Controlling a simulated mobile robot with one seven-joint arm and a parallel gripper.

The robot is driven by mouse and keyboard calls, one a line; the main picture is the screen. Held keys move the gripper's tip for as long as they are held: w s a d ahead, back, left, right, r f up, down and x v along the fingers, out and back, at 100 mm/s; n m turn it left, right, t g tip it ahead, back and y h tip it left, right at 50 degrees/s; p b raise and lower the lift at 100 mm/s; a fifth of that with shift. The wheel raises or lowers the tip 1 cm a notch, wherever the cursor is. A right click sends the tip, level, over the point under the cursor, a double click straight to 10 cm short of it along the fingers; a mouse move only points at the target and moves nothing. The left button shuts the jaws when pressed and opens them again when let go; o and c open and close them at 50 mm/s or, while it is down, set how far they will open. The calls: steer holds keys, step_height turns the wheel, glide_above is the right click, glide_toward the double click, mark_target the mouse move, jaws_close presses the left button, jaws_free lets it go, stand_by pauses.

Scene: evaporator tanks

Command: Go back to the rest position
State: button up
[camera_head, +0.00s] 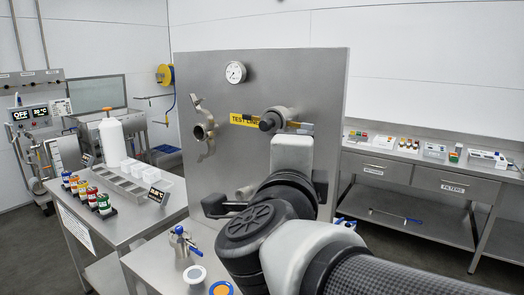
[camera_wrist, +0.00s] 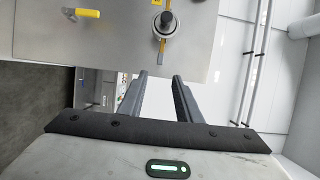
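My gripper (camera_wrist: 160,76) shows in the wrist view with its two dark fingers apart and nothing between them. In the head view, my arm reaches in from the lower right to the front of the steel panel (camera_head: 310,75). My wrist and arm links hide most of the gripper there. A pipe stub with a dark end (camera_head: 270,122) sticks out of the panel beside my wrist. A stub with a black knob (camera_wrist: 163,25) shows beyond the fingertips in the wrist view.
The panel carries a gauge (camera_head: 235,72), a yellow label (camera_head: 250,120) and a clamped port (camera_head: 203,130). A side table (camera_head: 140,215) at left holds a white bottle (camera_head: 112,140) and several coloured jars. A steel bench (camera_head: 440,165) stands at right. Discs lie in front of the panel.

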steer(key=a+n+g+y+p, duration=0.35)
steer(key=a+n+y, duration=0.35)
steer(key=n, duration=0.7)
steer(key=s+d+f+n+g+h+p, duration=0.2)
steer(key=s+d+f+n+g, duration=0.5)
steer(key=s+d+f, duration=0.5)
steer(key=shift+s+d+f+g+p, duration=0.2)
steer(key=shift+s+d+g+p, duration=0.15)
steer(key=shift+s+g+p, duration=0.45)
